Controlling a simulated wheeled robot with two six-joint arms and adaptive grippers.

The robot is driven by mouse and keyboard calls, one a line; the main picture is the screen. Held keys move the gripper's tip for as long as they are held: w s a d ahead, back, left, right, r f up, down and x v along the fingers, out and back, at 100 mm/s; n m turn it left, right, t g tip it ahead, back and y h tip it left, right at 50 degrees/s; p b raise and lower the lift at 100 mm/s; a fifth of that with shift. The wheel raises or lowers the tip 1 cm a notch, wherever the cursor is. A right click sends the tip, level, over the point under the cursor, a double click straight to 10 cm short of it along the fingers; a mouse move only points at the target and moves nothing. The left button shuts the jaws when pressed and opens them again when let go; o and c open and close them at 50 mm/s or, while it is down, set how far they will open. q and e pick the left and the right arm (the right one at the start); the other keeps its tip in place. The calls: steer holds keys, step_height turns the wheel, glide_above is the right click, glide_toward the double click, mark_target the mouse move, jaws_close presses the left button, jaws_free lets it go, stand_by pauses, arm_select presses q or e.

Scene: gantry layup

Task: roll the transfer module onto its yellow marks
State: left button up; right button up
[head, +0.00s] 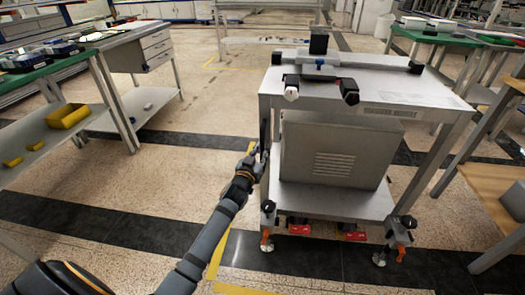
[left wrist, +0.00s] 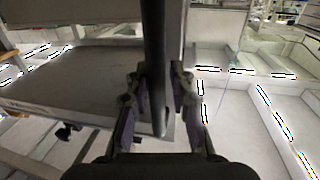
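The transfer module (head: 318,158), a grey metal cart with a labelled top and a grey cabinet on its lower shelf, stands upright right of centre in the head view. Red pedals (head: 300,230) and levelling feet (head: 379,258) show at its base. My left gripper (head: 259,153) is at its left front side. In the left wrist view a dark upright handle bar (left wrist: 153,60) runs between the fingers (left wrist: 158,95); whether both fingers press on it is unclear. Yellow floor marks (head: 217,254) show left of the cart's base. My right gripper is out of view.
A green-topped bench (head: 62,66) with a yellow bin (head: 68,116) on its shelf stands at left. A bench with a wooden shelf (head: 492,185) stands close on the right. Dark floor bands cross the speckled floor. Floor between the left bench and the cart is open.

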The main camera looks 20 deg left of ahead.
arm_select(q)
steer(key=o, duration=0.3)
steer(key=shift+a, duration=0.2)
steer(key=shift+s+d, duration=0.1)
steer(key=s+d, duration=0.1)
steer(key=s, duration=1.1)
steer(key=shift+w, duration=0.1)
